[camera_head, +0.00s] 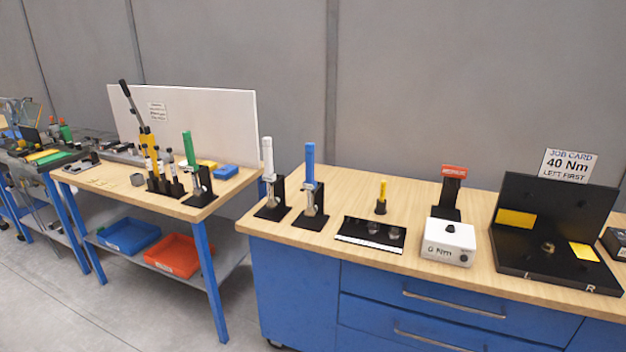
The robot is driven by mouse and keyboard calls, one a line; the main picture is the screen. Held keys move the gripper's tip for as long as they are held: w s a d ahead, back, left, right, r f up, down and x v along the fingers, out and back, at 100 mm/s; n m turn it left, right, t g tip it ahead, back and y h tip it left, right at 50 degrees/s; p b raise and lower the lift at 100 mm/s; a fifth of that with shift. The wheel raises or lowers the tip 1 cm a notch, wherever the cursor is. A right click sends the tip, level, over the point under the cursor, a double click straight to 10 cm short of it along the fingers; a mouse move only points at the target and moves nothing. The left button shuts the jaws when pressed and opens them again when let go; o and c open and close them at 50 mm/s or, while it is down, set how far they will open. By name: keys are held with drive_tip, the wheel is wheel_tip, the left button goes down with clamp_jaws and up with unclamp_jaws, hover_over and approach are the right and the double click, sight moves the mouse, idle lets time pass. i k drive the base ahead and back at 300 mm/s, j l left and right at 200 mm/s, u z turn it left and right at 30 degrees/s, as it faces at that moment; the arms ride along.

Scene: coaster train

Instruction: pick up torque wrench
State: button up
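Several upright tools stand in black holders, and I cannot tell for certain which is the torque wrench. On the near blue workbench, a blue-handled tool (309,165) stands upright in a black stand, its metal head low. To its left, a white-handled tool (267,158) stands in a similar stand. On the left table, a green-handled tool (188,149) stands in another black stand near the right end. A white box (449,242) reading "0 Nm" sits mid-bench. My gripper is not in view.
A black mat (352,229) with small metal parts, a yellow-handled tool (382,194), a red-topped black stand (453,185) and a black L/R fixture (553,260) occupy the near bench. A job card (567,166) reads 40 Nm, left first. A gap separates the tables.

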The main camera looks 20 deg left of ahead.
sight(309, 183)
drive_tip(key=i+j+u, duration=0.2)
drive_tip(key=i+u, duration=0.2)
drive_tip(key=i+j+u, duration=0.1)
drive_tip(key=i+u, duration=0.3)
drive_tip(key=i+l+u, duration=0.1)
drive_tip(key=i+u, duration=0.3)
drive_tip(key=i+l, duration=0.1)
drive_tip(key=i, duration=0.25)
drive_tip(key=i+l, duration=0.1)
drive_tip(key=i, duration=0.25)
